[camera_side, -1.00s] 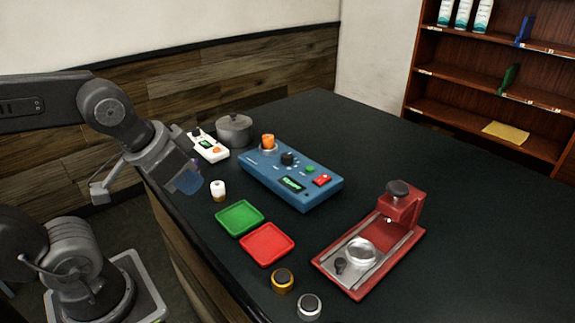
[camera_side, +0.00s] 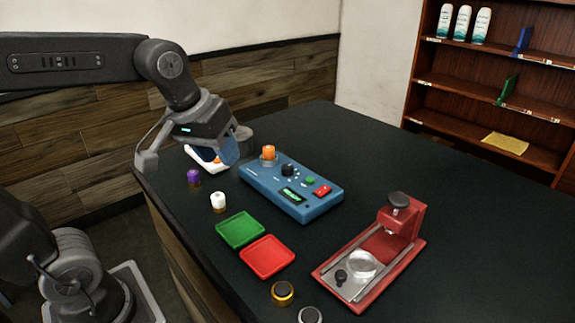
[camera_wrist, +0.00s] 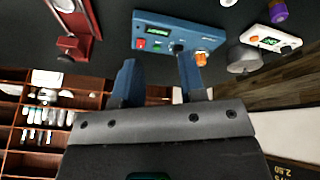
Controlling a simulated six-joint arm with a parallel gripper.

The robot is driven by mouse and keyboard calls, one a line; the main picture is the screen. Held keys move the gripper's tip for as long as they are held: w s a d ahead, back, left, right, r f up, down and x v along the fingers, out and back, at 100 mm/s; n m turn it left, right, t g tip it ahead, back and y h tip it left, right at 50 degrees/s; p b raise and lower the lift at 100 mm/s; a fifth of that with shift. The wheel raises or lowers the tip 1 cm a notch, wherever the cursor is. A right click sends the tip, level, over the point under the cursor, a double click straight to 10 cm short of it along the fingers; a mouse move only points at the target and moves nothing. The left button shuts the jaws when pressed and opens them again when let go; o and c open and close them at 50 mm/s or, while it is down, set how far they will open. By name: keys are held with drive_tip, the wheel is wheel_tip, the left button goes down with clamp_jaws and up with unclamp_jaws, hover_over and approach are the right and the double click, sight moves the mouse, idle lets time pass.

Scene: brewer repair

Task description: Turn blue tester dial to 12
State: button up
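The blue tester (camera_side: 262,184) lies on the dark counter with a lit green display (camera_side: 292,195), a red switch (camera_side: 322,191) and a green button (camera_side: 310,181). Its black dial (camera_side: 288,170) sits near the middle of the top; the number it points at is too small to read. In the wrist view the dial (camera_wrist: 177,47) shows beside the right finger. An orange-topped part (camera_side: 268,152) stands at the tester's far left end. My gripper (camera_side: 230,155) is above the counter, left of the tester. In the wrist view my gripper (camera_wrist: 157,62) has its blue fingers apart, with nothing held.
A white meter (camera_side: 205,158) and a grey pot (camera_side: 243,133) are partly behind my gripper. Purple (camera_side: 193,177) and white (camera_side: 218,201) capped pieces stand near the left edge. Green (camera_side: 240,243) and red (camera_side: 267,270) trays and a red brewer (camera_side: 412,224) lie in front.

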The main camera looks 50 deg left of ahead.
drive_tip(key=o, duration=0.3)
drive_tip(key=w+a+r+n+g, duration=0.1)
drive_tip(key=w+a+n, duration=0.1)
drive_tip(key=w+n, duration=0.2)
drive_tip(key=w, duration=0.3)
drive_tip(key=shift+r, duration=0.25)
drive_tip(key=shift+o, duration=0.4)
drive_tip(key=w+a+n+g, duration=0.1)
drive_tip(key=w+a+n, duration=0.1)
drive_tip(key=w+n, duration=0.2)
drive_tip(key=w, duration=0.2)
drive_tip(key=shift+w+a+f, duration=0.2)
drive_tip(key=shift+w+a, duration=0.05)
drive_tip(key=shift+w, duration=0.15)
drive_tip(key=n+g, duration=0.2)
drive_tip(key=n, duration=0.6)
hover_over(287, 167)
wheel_tip(287, 167, down, 5)
drive_tip(key=shift+m, duration=0.3)
wheel_tip(287, 167, down, 14)
drive_tip(key=shift+w+r, duration=0.1)
drive_tip(key=shift+r, duration=0.15)
drive_tip(key=c, duration=0.9)
